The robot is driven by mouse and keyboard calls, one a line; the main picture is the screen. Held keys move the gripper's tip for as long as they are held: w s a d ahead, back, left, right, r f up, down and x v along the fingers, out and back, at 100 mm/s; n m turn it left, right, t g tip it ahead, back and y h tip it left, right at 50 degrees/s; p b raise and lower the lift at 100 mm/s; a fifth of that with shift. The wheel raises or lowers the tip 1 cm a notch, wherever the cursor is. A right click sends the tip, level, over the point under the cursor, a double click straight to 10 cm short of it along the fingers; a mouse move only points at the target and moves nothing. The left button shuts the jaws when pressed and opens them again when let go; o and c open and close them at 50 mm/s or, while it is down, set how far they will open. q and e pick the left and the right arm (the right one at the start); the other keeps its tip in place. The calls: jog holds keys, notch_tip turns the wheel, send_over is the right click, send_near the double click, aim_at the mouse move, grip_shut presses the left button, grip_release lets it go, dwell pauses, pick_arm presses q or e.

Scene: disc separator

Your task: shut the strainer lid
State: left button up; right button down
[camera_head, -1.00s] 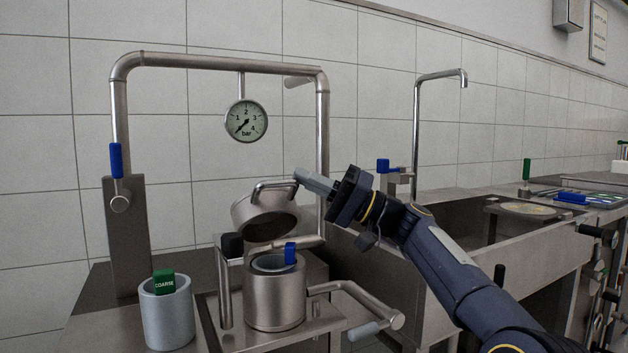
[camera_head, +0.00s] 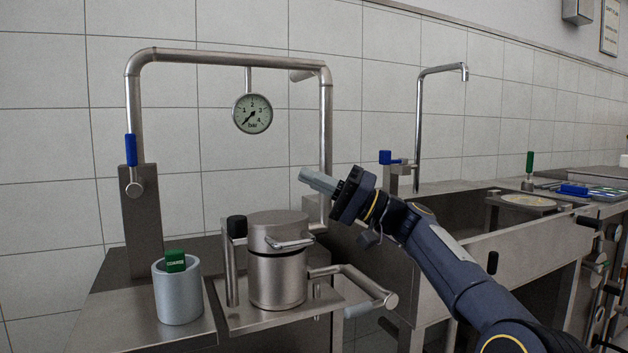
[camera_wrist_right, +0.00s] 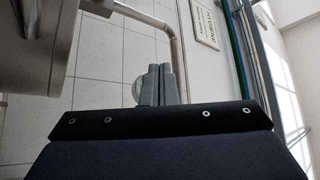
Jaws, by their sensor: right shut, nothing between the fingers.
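The strainer lid (camera_head: 278,228) is a steel cap with a bar handle (camera_head: 290,244). It lies down over the top of the steel strainer pot (camera_head: 278,279), covering its mouth. The black hinge knob (camera_head: 237,226) stands at the left of the lid. My right gripper (camera_head: 303,174) is shut and empty, above and to the right of the lid and apart from it. Its closed fingers also show in the right wrist view (camera_wrist_right: 161,85). The blue-tabbed insert inside the pot is hidden by the lid. My left gripper is not in view.
A grey cup with a green COARSE tag (camera_head: 178,293) stands left of the pot. A pipe frame with a pressure gauge (camera_head: 253,114) rises behind. A side pipe handle (camera_head: 357,285) sticks out right of the pot. A sink basin (camera_head: 470,215) lies behind my right arm.

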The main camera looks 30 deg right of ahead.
jog(key=shift+d, duration=0.1)
jog(key=s+d+f+p, duration=0.2)
jog(key=s+d+p, duration=0.1)
jog(key=s+d, duration=0.6)
jog(key=d, duration=0.4)
jog(key=shift+s+d+p, duration=0.15)
jog(key=shift+s+p, duration=0.15)
jog(key=shift+s, duration=0.05)
